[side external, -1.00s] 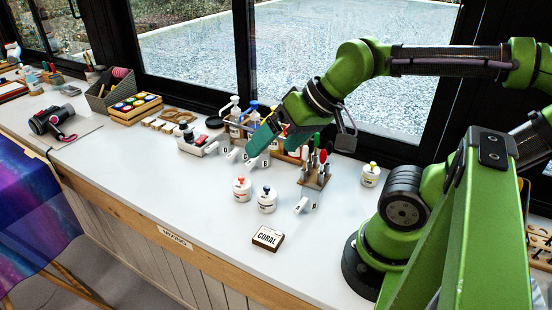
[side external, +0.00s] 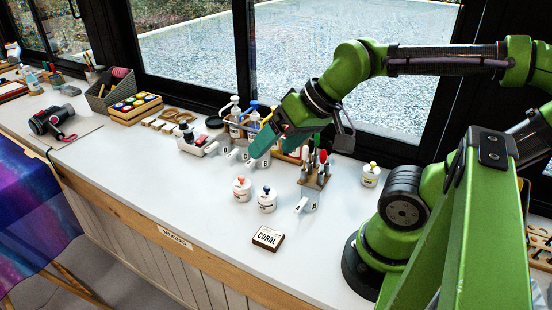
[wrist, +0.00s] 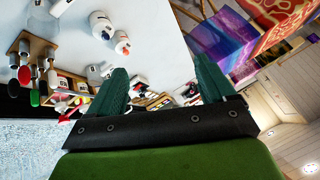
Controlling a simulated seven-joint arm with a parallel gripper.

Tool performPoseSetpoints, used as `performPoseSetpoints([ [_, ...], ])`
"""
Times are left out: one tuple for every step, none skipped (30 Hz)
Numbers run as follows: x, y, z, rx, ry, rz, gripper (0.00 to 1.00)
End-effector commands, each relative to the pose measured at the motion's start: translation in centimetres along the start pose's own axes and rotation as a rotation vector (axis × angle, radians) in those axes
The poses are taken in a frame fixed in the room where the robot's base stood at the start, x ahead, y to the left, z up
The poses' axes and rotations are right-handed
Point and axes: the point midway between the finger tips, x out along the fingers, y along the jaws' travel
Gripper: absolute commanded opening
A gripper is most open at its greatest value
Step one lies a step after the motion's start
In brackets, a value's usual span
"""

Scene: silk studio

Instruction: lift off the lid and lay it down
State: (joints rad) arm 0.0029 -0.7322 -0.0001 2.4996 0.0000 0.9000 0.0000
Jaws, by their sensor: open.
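Two white lidded jars stand upright side by side on the white counter. One jar (side external: 241,190) has a red knob on its lid, and the other jar (side external: 266,202) has a dark blue knob. A third white jar (side external: 369,176) with a yellow knob stands apart to the right. All the lids appear to be on. My gripper (wrist: 164,88) is open and empty, its teal fingers apart. In the side view my gripper (side external: 262,146) is above and behind the red- and blue-knobbed jars, touching neither. Two jars (wrist: 112,34) show beyond the fingers at the top of the wrist view.
A CORAL block (side external: 268,238) lies near the counter's front edge. A tool stand (side external: 314,177) with colored handles stands right of the jars. Pump bottles (side external: 234,118) and small labelled pieces are behind.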

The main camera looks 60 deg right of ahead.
Motion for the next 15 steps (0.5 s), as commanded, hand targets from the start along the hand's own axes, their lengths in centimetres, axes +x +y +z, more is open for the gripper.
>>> performPoseSetpoints([
  [0.6,0.2,0.0,0.009,-0.025,0.013,0.83],
  [1.0,0.3,-0.3,0.014,-0.037,0.021,0.83],
  [1.4,0.4,-0.8,0.019,-0.056,0.035,0.83],
  [1.8,0.5,-1.3,0.023,-0.073,0.047,0.83],
  [2.3,0.6,-1.8,0.025,-0.093,0.061,0.83],
  [2.9,0.8,-2.7,0.023,-0.123,0.082,0.83],
  [3.4,0.9,-3.4,0.021,-0.146,0.098,0.83],
  [3.9,1.1,-4.2,0.015,-0.171,0.116,0.83],
  [4.6,1.4,-5.1,0.007,-0.204,0.138,0.83],
  [5.1,1.6,-5.8,0.0,-0.229,0.154,0.83],
  [5.7,1.8,-6.5,-0.01,-0.254,0.171,0.83],
  [6.5,2.1,-7.5,-0.023,-0.289,0.193,0.83],
  [7.1,2.4,-8.2,-0.032,-0.315,0.209,0.83],
  [7.8,2.8,-8.8,-0.044,-0.341,0.225,0.83],
  [8.5,3.2,-9.7,-0.058,-0.375,0.245,0.83],
])
